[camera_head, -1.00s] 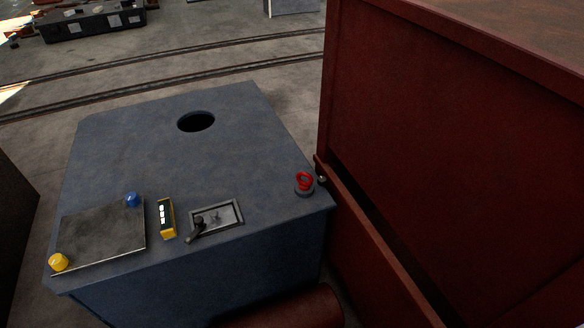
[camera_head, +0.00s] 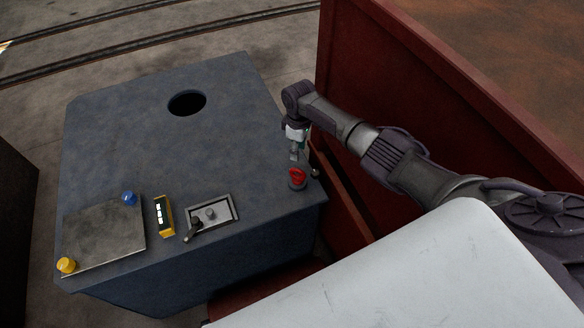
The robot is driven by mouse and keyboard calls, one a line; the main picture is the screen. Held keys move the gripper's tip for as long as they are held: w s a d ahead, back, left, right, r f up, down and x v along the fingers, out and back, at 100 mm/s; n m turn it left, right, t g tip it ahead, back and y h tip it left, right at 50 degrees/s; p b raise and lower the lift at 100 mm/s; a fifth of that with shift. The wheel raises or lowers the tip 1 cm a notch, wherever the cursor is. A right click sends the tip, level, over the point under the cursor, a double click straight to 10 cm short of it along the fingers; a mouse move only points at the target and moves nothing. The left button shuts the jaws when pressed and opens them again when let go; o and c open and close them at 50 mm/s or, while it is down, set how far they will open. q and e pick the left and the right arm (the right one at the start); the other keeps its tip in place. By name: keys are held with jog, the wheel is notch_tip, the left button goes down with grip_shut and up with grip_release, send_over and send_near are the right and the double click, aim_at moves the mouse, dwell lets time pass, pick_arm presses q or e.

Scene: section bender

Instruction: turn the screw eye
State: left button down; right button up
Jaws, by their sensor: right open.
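The red screw eye (camera_head: 297,177) stands on a dark round base at the right front corner of the blue-grey box top (camera_head: 200,150). My right gripper (camera_head: 295,157) hangs just above and behind it, pointing down. It is small in the picture, and it looks apart from the screw eye. It holds nothing that I can see. My left gripper is not in view.
A lever in a recessed plate (camera_head: 222,208), a yellow display block (camera_head: 164,216), and a metal plate (camera_head: 103,236) with blue and yellow knobs lie along the front. A round hole (camera_head: 187,103) is at the back. A dark red machine wall (camera_head: 345,75) rises close on the right.

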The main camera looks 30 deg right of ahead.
aim_at(298, 169)
notch_tip(298, 169, down, 12)
jog(key=b, duration=1.1)
jog(key=shift+f, duration=0.25)
jog(key=shift+f+b, duration=0.55)
jog(key=shift+b, duration=0.15)
jog(key=shift+r, duration=0.1)
grip_shut()
